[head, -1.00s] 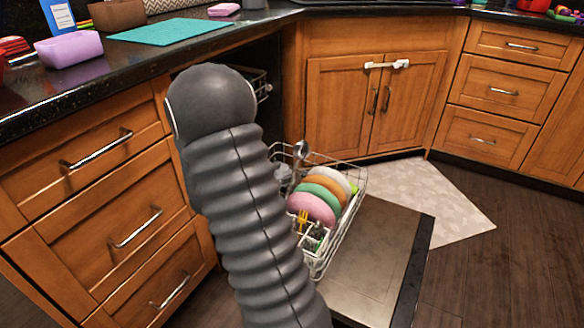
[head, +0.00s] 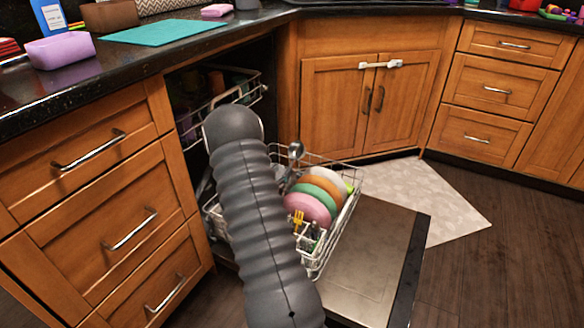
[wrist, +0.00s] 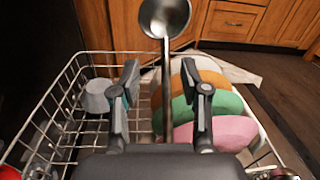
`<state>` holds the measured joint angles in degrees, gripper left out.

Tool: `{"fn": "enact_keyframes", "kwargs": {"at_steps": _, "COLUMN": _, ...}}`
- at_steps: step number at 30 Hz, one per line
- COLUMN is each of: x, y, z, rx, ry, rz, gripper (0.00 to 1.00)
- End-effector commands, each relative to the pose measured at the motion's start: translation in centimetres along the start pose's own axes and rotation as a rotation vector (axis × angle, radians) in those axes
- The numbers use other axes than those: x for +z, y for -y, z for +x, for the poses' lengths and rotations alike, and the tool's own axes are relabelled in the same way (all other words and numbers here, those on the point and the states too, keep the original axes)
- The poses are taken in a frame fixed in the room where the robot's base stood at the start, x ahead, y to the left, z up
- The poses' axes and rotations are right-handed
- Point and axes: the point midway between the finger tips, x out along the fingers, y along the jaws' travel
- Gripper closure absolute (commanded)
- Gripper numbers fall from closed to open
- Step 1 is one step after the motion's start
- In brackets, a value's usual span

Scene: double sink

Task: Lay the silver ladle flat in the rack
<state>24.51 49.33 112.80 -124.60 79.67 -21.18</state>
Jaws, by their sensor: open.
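The silver ladle (wrist: 165,75) stands upright, bowl up, in the wrist view; its bowl also shows above the rack in the head view (head: 295,151). My gripper (wrist: 161,72) is open, with one finger on each side of the ladle's handle. I cannot tell whether either finger touches it. The lower end of the handle is hidden behind my gripper's body. The white wire rack (wrist: 40,104) is pulled out of the dishwasher, and its rim shows in the head view (head: 357,190). My arm hides the gripper in the head view.
Pink, green and orange plates (head: 308,207) stand in the rack, close to my right finger. A pale cup (wrist: 96,96) sits at the rack's left, with bare wire floor around it. A yellow fork (head: 298,219) stands in front. The dishwasher door (head: 365,265) lies open.

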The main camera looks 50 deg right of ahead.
Motion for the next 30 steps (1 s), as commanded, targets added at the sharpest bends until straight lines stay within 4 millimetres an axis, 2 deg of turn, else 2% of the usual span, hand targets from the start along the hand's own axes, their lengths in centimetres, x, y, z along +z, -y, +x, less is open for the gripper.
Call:
{"fn": "enact_keyframes", "kwargs": {"at_steps": 10, "x": -0.1, "y": 0.3, "z": 2.1, "rx": -0.001, "ry": -0.001, "rz": -0.001, "gripper": 0.54}}
{"fn": "enact_keyframes", "kwargs": {"at_steps": 19, "x": -0.1, "y": 0.7, "z": 5.9, "rx": -0.001, "ry": 0.000, "rz": 0.000, "gripper": 0.54}}
{"fn": "enact_keyframes", "kwargs": {"at_steps": 26, "x": -0.2, "y": 0.6, "z": 6.2, "rx": 0.000, "ry": -0.001, "rz": 0.000, "gripper": 0.54}}
{"fn": "enact_keyframes", "kwargs": {"at_steps": 28, "x": -0.2, "y": 0.6, "z": 6.2, "rx": 0.000, "ry": -0.001, "rz": 0.000, "gripper": 0.67}}
{"fn": "enact_keyframes", "kwargs": {"at_steps": 30, "x": -0.2, "y": 0.6, "z": 6.2, "rx": 0.000, "ry": -0.001, "rz": 0.000, "gripper": 0.84}}
